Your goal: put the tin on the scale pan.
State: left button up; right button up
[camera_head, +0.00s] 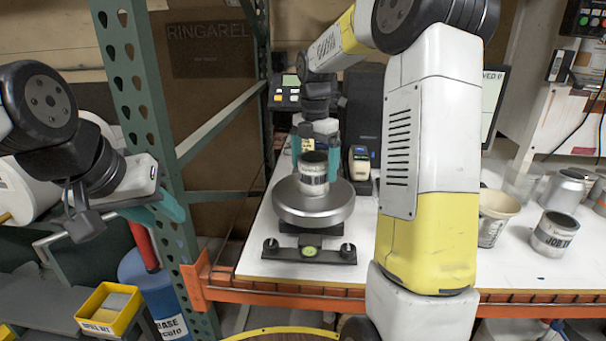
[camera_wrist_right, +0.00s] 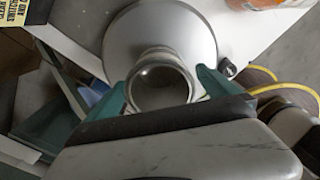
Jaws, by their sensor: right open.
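The tin (camera_head: 314,174), a small grey can with a pale label band, stands upright on the round metal scale pan (camera_head: 335,206) in the head view. In the right wrist view the tin (camera_wrist_right: 160,84) shows its round top, with the pan (camera_wrist_right: 195,35) behind it. My right gripper (camera_head: 315,158) is open, with one teal finger on each side of the tin. In the wrist view its fingertips (camera_wrist_right: 162,82) appear slightly apart from the tin. My left gripper (camera_head: 160,208) hangs at the left, away from the scale; its finger gap is unclear.
The scale's front bar (camera_head: 309,252) lies near the table edge. A green rack post (camera_head: 150,110) rises left of the table. A yellow bin (camera_head: 108,308) sits lower left.

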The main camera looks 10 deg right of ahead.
notch_tip(320, 180, up, 7)
jog(key=s+r+m+t, duration=0.2)
jog(key=s+r+m, duration=0.2)
jog(key=s+m, duration=0.25)
jog(key=s+a+f+m+t+y, duration=0.1)
jog(key=s+f+m+t, duration=0.1)
jog(key=s+m, duration=0.7)
jog(key=s+a+f+m+t+y, duration=0.1)
jog(key=s+f+m+t, duration=0.1)
jog(key=s+m, duration=0.7)
jog(key=shift+s+a+f, duration=0.2)
jog(key=shift+s+a, duration=0.05)
jog(key=shift+s, duration=0.1)
